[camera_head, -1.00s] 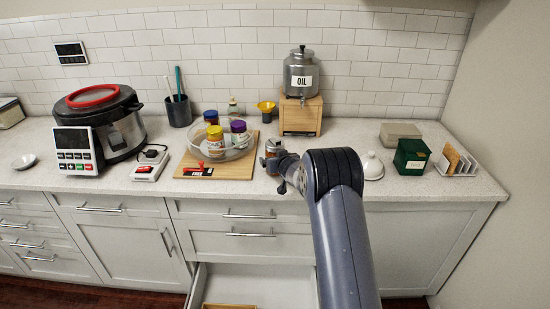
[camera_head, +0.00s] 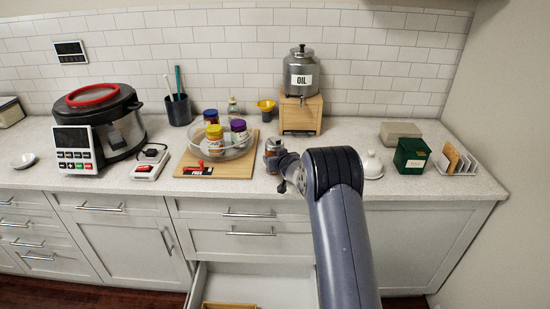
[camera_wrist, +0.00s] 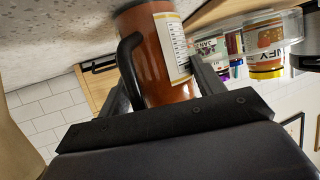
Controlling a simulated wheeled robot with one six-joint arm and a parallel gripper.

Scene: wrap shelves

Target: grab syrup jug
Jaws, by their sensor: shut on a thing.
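The syrup jug, brown-orange with a black handle and a pale label, fills the upper middle of the wrist view (camera_wrist: 165,55). In the head view the syrup jug (camera_head: 273,146) stands at the counter's front edge, right of the wooden board, partly hidden by my gripper. My gripper (camera_head: 284,178) reaches it from the front right. In the wrist view its two dark fingers (camera_wrist: 165,92) lie on either side of the jug's body and are shut on it. Whether the jug's base touches the counter is hard to tell.
A wooden board (camera_head: 240,170) with a clear turntable of jars (camera_head: 222,151) is close on the left. The oil dispenser (camera_head: 299,75) on its wooden stand (camera_head: 300,117) is behind. A white domed dish (camera_head: 373,166) and green box (camera_head: 411,156) stand right. A drawer (camera_head: 255,283) is open below.

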